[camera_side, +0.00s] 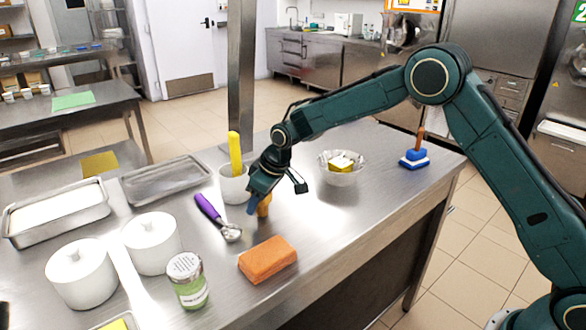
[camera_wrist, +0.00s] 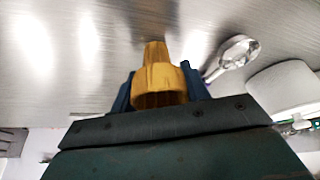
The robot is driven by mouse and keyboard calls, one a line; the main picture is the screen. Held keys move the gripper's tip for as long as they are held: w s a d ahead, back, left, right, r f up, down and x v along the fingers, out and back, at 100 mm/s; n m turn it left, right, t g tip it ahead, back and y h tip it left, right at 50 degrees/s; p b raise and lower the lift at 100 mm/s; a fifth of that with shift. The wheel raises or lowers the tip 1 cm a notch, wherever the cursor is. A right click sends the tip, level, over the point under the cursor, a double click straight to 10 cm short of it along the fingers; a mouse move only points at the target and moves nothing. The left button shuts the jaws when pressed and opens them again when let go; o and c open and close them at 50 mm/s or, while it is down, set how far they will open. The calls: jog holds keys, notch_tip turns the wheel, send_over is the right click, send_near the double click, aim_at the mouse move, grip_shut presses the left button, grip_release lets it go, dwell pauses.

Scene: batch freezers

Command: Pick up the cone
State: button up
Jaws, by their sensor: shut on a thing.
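The cone (camera_wrist: 160,80) is golden-brown with a wide ribbed rim and a narrower end. In the wrist view it sits between the two blue fingers of my gripper (camera_wrist: 161,90), which are shut on it. Its narrower end points away from the wrist. In the side view, the cone (camera_side: 264,206) shows partly below my gripper (camera_side: 268,204), close to the steel counter. My gripper hides part of it there. I cannot tell whether the cone touches the counter.
A purple-handled scoop (camera_side: 216,216) and a white cup (camera_side: 234,184) with a yellow tool are just left of my gripper. An orange block (camera_side: 267,259) lies in front. A glass bowl (camera_side: 341,175) stands to the right. The counter (camera_side: 330,225) between bowl and block is clear.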

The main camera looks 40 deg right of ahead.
notch_tip(320, 180, up, 19)
jog(key=shift+r, duration=0.2)
dwell(0.4)
dwell(0.5)
